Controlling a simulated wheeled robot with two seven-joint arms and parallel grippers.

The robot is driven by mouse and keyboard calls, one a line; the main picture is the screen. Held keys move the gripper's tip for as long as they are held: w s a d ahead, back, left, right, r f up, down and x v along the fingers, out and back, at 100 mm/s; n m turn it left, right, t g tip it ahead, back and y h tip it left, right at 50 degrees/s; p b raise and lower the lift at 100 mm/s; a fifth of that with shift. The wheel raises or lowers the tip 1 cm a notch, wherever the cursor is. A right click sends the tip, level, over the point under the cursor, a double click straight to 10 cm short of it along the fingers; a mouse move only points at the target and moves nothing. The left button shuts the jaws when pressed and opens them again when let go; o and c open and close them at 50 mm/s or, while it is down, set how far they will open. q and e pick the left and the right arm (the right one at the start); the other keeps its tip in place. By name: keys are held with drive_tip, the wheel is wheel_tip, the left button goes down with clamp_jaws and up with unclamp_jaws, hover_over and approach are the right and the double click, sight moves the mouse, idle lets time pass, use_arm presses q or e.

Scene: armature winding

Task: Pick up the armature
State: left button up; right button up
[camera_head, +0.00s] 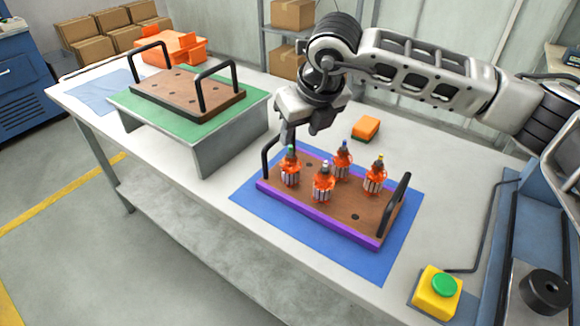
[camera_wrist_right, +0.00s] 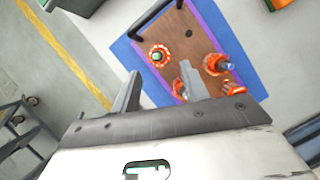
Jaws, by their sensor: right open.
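Several upright armatures with orange windings stand on a brown, purple-edged tray (camera_head: 300,207) with black handles. One armature has a green tip (camera_head: 291,172), and it also shows in the right wrist view (camera_wrist_right: 159,55). Others have a white tip (camera_head: 323,187), a blue tip (camera_head: 342,163) and a yellow tip (camera_head: 376,178). My right gripper (camera_head: 290,136) is open and empty, just above the green-tipped armature. In the right wrist view its fingers (camera_wrist_right: 161,88) are spread, with that armature beyond and between their tips. My left gripper is out of view.
The tray lies on a blue mat (camera_head: 254,207). A similar tray without armatures (camera_head: 185,92) sits on a green-topped stand (camera_head: 225,125) to the left. An orange-green block (camera_head: 366,127) lies behind the tray. A yellow button box (camera_head: 437,292) stands at front right.

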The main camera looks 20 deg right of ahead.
sight(292, 148)
drive_tip(key=x, duration=0.3)
drive_tip(key=shift+f, duration=0.1)
drive_tip(key=x, duration=0.1)
drive_tip(key=p+x, duration=0.1)
drive_tip(key=x, duration=0.1)
drive_tip(key=shift+w+a+f, duration=0.15)
drive_tip(key=shift+a+f, duration=0.15)
drive_tip(key=shift+f, duration=0.05)
drive_tip(key=shift+w+f+p, duration=0.15)
drive_tip(key=shift+f+p, duration=0.15)
drive_tip(key=shift+f, duration=0.2)
drive_tip(key=shift+r, duration=0.1)
clamp_jaws()
